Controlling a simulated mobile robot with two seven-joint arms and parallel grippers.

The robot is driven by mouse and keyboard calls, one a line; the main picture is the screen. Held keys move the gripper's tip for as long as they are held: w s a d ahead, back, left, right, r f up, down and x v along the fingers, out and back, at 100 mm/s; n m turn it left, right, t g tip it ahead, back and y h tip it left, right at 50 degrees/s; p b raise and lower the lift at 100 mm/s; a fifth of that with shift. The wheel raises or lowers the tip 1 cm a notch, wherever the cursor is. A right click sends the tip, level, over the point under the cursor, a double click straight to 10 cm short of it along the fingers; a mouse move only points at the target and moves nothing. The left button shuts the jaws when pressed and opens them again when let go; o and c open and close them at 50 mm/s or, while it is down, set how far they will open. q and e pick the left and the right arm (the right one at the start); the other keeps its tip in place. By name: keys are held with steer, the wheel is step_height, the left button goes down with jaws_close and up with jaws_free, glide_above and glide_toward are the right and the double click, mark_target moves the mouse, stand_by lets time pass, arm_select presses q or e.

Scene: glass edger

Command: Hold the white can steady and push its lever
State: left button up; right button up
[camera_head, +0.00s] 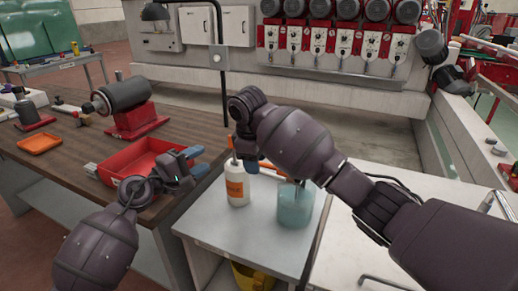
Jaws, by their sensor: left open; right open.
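The white can (237,192), with an orange label, stands upright on the small grey table. Its top is partly covered by my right gripper, so I cannot make out the lever. My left gripper (195,162) is open, left of the can, with its blue fingertips pointing toward it and a gap between. My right gripper (249,166) is open at the can's top; its wrist hides much of it. I cannot tell whether it touches the can.
A teal translucent container (295,205) stands just right of the can. A red tray (135,162), an orange dish (39,144) and a grinder (122,95) are on the wooden bench at left. The grey table's front (235,235) is clear.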

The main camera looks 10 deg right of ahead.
steer(key=w+d+f+m, duration=0.1)
steer(key=w+d+f, duration=0.1)
steer(key=f, duration=0.6)
steer(key=shift+w+d, duration=0.35)
steer(key=shift+w, duration=0.35)
steer(key=shift+f, duration=0.1)
jaws_close()
steer(key=c, duration=0.6)
jaws_free()
steer(key=shift+c, duration=0.2)
jaws_close()
